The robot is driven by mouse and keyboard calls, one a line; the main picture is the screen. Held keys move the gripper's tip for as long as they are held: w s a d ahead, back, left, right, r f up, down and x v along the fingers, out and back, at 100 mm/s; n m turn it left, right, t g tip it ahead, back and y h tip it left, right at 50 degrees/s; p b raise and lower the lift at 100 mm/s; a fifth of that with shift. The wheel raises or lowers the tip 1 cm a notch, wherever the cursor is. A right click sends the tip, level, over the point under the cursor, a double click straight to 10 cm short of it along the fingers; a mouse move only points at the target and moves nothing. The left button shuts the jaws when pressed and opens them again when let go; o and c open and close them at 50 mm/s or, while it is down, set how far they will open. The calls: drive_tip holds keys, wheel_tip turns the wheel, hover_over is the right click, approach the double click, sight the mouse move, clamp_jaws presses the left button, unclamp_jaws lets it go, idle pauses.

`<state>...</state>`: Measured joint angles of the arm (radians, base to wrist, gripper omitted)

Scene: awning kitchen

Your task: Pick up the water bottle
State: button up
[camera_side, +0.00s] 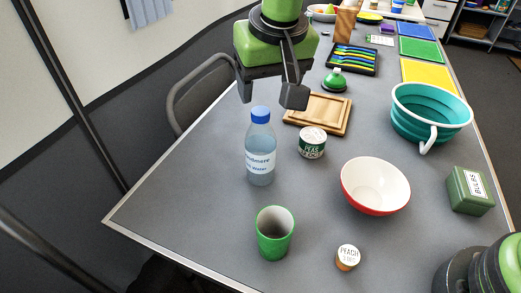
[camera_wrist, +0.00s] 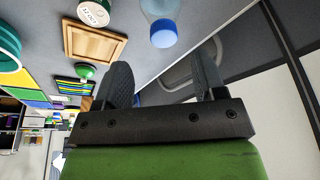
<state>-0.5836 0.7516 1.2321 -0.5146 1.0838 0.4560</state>
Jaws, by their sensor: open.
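The water bottle (camera_side: 260,152) is clear with a blue cap and a label, and stands upright on the grey table. In the wrist view its blue cap and upper part (camera_wrist: 163,30) show at the top, beyond the fingertips. My gripper (camera_side: 272,97) is open and empty. In the side view it appears just above and behind the bottle cap, and I cannot tell the exact gap. In the wrist view the two dark fingers (camera_wrist: 165,75) are spread apart with nothing between them.
A green cup (camera_side: 275,240), a peas can (camera_side: 312,143), a wooden board (camera_side: 318,112) and a red-white bowl (camera_side: 376,187) stand around the bottle. A chair (camera_side: 200,88) stands behind the table edge.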

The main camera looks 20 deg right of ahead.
sight(261, 112)
drive_tip(key=x, duration=0.7)
drive_tip(key=shift+a, duration=0.25)
drive_tip(key=shift+c, duration=0.2)
drive_tip(key=shift+s, duration=0.1)
drive_tip(key=c, duration=1.1)
